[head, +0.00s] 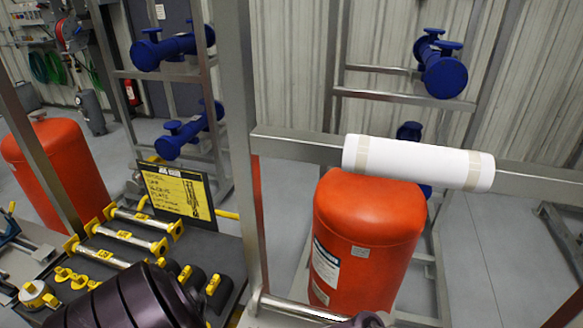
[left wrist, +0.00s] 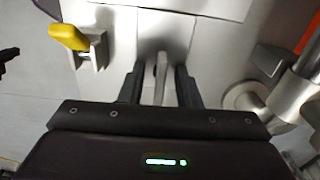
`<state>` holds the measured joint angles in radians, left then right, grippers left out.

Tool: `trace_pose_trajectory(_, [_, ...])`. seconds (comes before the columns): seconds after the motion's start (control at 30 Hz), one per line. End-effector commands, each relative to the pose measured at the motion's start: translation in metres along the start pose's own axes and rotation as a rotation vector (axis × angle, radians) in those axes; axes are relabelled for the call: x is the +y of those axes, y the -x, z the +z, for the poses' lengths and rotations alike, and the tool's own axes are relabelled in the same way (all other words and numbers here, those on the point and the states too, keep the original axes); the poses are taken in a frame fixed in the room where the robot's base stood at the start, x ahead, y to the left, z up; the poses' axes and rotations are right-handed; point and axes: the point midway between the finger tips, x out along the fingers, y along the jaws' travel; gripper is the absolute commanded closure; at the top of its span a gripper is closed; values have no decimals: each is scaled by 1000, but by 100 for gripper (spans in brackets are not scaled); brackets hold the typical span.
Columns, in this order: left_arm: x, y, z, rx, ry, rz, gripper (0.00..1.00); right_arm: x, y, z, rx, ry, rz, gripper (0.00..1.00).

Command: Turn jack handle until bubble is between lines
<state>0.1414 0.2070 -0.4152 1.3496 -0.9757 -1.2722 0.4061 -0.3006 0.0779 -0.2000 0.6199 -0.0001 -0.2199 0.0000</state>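In the left wrist view, my left gripper (left wrist: 160,75) has its two dark fingers apart. A narrow grey bar (left wrist: 161,68), perhaps the jack handle, stands between them with a gap on each side. The bar's far end is blurred against pale metal plates. I cannot make out a bubble or its lines in either view. In the head view, dark parts of my arms cover the bottom edge, and neither gripper shows there. My right gripper is not in view.
A steel frame rail (head: 300,146) crosses the head view, with a white cylinder (head: 418,162) along it. An orange tank (head: 365,235) stands behind. Yellow-ended rods (head: 125,237) lie on a dark bench by a sign (head: 176,192). A yellow lever (left wrist: 69,37) sits left of the gripper.

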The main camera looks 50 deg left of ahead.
Motion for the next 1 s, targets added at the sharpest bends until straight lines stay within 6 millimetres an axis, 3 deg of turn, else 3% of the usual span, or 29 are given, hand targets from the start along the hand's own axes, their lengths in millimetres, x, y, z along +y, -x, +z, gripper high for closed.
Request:
trace_pose_trajectory(0.23, [0, 6, -2, 2, 2, 0, 70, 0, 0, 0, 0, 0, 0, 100])
trace_pose_trajectory(1.0, [0, 67, -2, 5, 3, 1, 70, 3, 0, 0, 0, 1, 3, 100])
